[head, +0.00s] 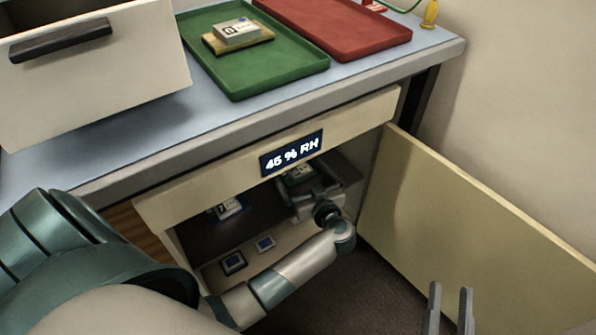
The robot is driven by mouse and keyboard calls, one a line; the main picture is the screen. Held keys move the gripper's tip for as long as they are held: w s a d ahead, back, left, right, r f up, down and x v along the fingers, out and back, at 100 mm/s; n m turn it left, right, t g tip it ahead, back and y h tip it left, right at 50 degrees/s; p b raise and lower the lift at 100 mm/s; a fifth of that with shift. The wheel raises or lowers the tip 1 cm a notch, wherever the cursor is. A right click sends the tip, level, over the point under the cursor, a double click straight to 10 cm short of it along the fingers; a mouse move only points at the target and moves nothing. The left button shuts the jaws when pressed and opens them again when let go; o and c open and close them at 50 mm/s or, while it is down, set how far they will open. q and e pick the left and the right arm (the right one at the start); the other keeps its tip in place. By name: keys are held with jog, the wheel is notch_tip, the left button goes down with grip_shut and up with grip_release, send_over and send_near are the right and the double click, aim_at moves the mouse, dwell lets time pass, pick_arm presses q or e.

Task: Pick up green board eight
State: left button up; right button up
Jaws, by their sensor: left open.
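My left arm reaches into the open cabinet below the worktop. My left gripper (305,185) is open there, its fingers near a small greenish board (299,172) on the upper shelf. The board's label is too small and partly hidden to read, so I cannot tell if it is board eight. I see no sign that the board is gripped. My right gripper (450,308) is at the bottom right, outside the cabinet, its two fingers apart and empty.
The cabinet door (470,220) stands open at right. A green tray (285,78), red tray (350,40) and open drawer (110,90) are above.

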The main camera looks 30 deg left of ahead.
pick_arm(q)
jog(key=shift+c, duration=0.3)
jog(key=c, duration=0.9)
